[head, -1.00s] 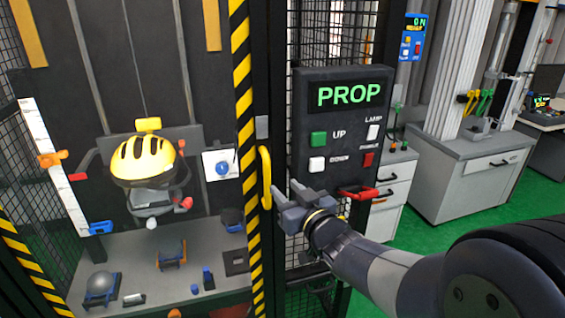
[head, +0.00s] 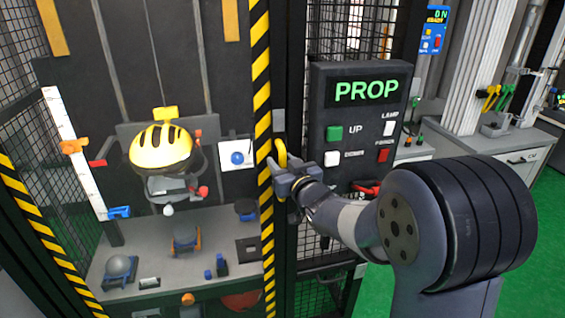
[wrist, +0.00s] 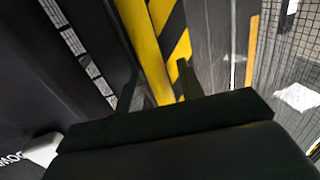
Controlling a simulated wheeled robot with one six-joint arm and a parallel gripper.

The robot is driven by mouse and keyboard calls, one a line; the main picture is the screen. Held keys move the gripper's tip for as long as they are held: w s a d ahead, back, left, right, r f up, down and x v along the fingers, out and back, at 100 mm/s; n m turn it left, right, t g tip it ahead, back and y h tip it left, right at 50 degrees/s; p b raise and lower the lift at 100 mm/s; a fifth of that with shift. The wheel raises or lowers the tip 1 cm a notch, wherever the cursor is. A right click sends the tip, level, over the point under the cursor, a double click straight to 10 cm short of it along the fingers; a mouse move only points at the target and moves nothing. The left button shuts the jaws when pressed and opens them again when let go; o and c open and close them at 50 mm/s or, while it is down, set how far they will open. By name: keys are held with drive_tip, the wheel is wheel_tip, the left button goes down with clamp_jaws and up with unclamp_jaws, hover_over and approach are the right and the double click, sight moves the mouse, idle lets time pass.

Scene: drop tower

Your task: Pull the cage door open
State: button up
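The cage door's yellow-and-black striped edge (head: 262,95) stands upright against the dark post and looks shut. Its yellow handle (head: 280,151) is upright on that edge, its lower part hidden by my gripper. My gripper (head: 276,178) is at the lower part of the handle, coming from the right. In the wrist view my gripper (wrist: 160,88) is open, with one finger on each side of the yellow handle (wrist: 143,40). Narrow gaps seem to show beside the bar, so I see no firm hold. The striped edge (wrist: 176,35) lies behind it.
A control box (head: 358,130) reading PROP, with several buttons, stands just right of the handle, close to my arm. Inside the cage are a yellow helmet (head: 160,148) and a grey shelf (head: 160,275) with small items. Green floor (head: 545,230) lies at the right.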

clamp_jaws()
drive_tip(key=shift+s, duration=0.1)
idle(0.5)
